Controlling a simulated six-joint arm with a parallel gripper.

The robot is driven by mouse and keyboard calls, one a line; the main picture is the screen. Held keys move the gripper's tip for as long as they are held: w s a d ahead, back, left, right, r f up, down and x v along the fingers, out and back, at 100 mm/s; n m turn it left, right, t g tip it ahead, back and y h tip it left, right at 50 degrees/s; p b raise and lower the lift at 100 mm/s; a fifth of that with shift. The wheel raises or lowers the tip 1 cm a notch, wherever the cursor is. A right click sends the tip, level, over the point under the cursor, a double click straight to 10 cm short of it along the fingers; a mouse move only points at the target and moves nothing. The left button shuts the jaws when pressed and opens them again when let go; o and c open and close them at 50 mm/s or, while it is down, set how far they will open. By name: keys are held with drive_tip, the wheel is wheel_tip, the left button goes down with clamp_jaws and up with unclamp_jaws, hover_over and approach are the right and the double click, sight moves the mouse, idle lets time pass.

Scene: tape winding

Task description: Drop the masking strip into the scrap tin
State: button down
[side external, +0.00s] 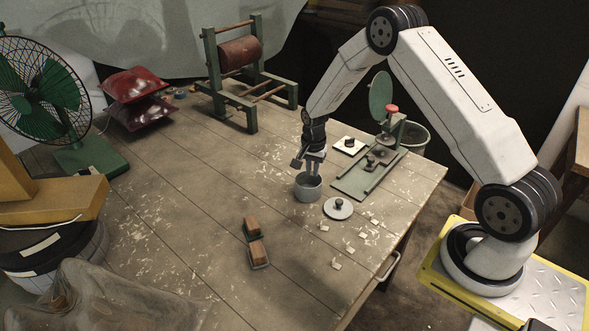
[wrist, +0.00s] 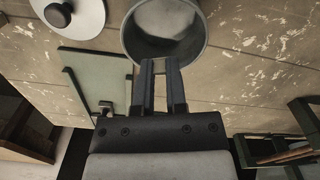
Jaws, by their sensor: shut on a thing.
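The scrap tin (side external: 307,194), a round grey open can, stands upright on the bench. Its rim and inside show at the top of the wrist view (wrist: 201,50). My gripper (side external: 313,172) points down at the tin's mouth, its fingertips at about rim height. In the wrist view my gripper's fingers (wrist: 161,66) come close together at the tips, over the near rim of the tin. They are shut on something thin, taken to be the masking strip. The strip itself cannot be made out between the tips in either view.
A round lid with a black knob (side external: 339,208) lies right of the tin. A green machine (side external: 369,175) and a pale square plate (side external: 349,146) stand behind. Small pale squares (side external: 350,248) lie near the right edge. The bench's left middle is clear.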

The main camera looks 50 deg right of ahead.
sight(312, 172)
drive_tip(key=shift+f, duration=0.2)
drive_tip(key=c, duration=0.6)
unclamp_jaws()
drive_tip(key=shift+r, duration=0.15)
drive_tip(key=shift+r, duration=3.8)
